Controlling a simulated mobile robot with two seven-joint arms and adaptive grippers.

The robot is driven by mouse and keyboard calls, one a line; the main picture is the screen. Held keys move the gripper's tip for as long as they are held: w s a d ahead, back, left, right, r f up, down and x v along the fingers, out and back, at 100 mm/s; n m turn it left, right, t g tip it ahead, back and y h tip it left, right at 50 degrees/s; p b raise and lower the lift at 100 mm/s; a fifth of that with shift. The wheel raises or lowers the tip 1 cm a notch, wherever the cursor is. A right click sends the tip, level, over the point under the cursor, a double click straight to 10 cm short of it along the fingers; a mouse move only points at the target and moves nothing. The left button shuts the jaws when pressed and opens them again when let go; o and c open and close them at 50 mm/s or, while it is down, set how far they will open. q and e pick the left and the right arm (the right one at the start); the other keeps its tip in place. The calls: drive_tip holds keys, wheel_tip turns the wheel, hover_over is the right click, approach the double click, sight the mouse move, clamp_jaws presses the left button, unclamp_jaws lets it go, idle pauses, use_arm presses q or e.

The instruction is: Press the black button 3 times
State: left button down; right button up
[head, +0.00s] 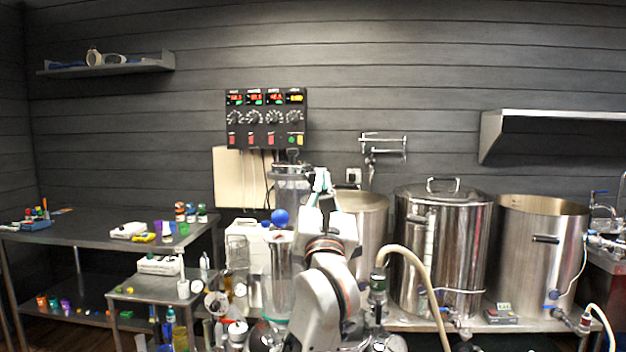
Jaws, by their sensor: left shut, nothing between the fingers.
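No black button can be made out for certain at this size. A dark control panel (266,119) hangs on the back wall, with red displays on top, a row of black round knobs (252,117) below them, and red, green and yellow switches at the bottom. My left gripper (321,178) is shut and empty, pointing away from me and upward. In the picture it sits below and right of the panel, apart from it, in front of the steel kettles. My right gripper is out of view.
Large steel kettles (443,250) stand at the centre and right. A glass cylinder (279,275) stands left of my arm, and a hose (425,270) curves to its right. A side table (85,235) with small items is at left. The wall around the panel is mostly clear.

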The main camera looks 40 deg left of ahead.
use_arm(q)
drive_tip(key=shift+a, duration=0.1)
drive_tip(key=shift+w+a, duration=0.15)
drive_tip(key=shift+a, duration=0.15)
drive_tip(key=shift+w+a+p, duration=0.1)
drive_tip(key=shift+a+p, duration=0.2)
drive_tip(key=shift+a, duration=0.2)
idle(0.9)
drive_tip(key=shift+d, duration=0.1)
drive_tip(key=shift+s+d, duration=0.25)
drive_tip(key=shift+d, duration=0.5)
drive_tip(key=shift+s+d+p, duration=0.1)
drive_tip(key=shift+s+d, duration=0.1)
drive_tip(key=shift+d, duration=0.6)
drive_tip(key=shift+s+d+p, duration=0.1)
drive_tip(key=shift+s+d, duration=0.15)
drive_tip(key=shift+d, duration=0.55)
drive_tip(key=shift+s+d+p, duration=0.1)
drive_tip(key=shift+s+d, duration=0.1)
drive_tip(key=shift+d, duration=0.6)
idle(0.4)
